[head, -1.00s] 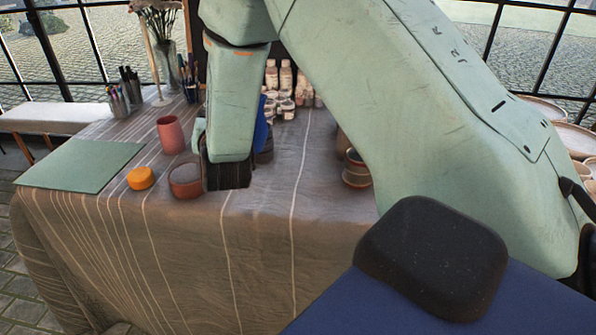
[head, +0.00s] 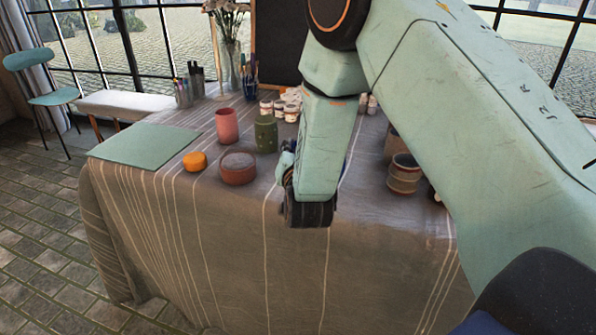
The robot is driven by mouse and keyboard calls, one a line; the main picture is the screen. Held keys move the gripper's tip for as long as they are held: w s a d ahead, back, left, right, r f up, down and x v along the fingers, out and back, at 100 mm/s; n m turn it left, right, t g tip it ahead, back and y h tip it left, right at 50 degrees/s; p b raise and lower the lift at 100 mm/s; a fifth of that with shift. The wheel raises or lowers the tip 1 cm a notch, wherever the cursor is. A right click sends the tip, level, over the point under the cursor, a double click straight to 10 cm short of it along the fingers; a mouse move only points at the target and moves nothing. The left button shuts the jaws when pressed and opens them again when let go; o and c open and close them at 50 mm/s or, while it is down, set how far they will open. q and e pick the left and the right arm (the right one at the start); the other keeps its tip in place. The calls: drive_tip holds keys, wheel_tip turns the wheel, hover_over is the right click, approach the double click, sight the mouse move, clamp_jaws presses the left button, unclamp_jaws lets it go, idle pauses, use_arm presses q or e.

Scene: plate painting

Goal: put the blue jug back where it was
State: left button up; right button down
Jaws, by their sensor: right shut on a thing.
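My right gripper (head: 310,212) is low over the front part of the cloth-covered table, right of the brown-red pot. It is shut on the blue jug (head: 351,146). Only a thin strip of blue shows at the right edge of the gripper; my gripper and arm hide the rest. I cannot tell whether the jug touches the table. My left gripper is not in view.
Left of my gripper stand a brown-red pot (head: 238,170), a dark green jar (head: 266,134), a pink cup (head: 227,126) and an orange pot (head: 195,161). A green mat (head: 145,146) lies far left. A banded pot (head: 404,175) stands to the right.

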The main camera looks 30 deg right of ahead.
drive_tip(key=shift+a, duration=0.15)
drive_tip(key=shift+f, duration=0.35)
drive_tip(key=f, duration=0.1)
drive_tip(key=f+b, duration=0.1)
drive_tip(key=f, duration=0.1)
drive_tip(key=shift+d+f, duration=0.1)
drive_tip(key=shift+d, duration=0.15)
drive_tip(key=shift+a, duration=0.15)
drive_tip(key=shift+s, duration=0.1)
drive_tip(key=c, duration=2)
unclamp_jaws()
drive_tip(key=shift+f, duration=0.15)
drive_tip(key=o, duration=0.5)
drive_tip(key=shift+o, duration=0.4)
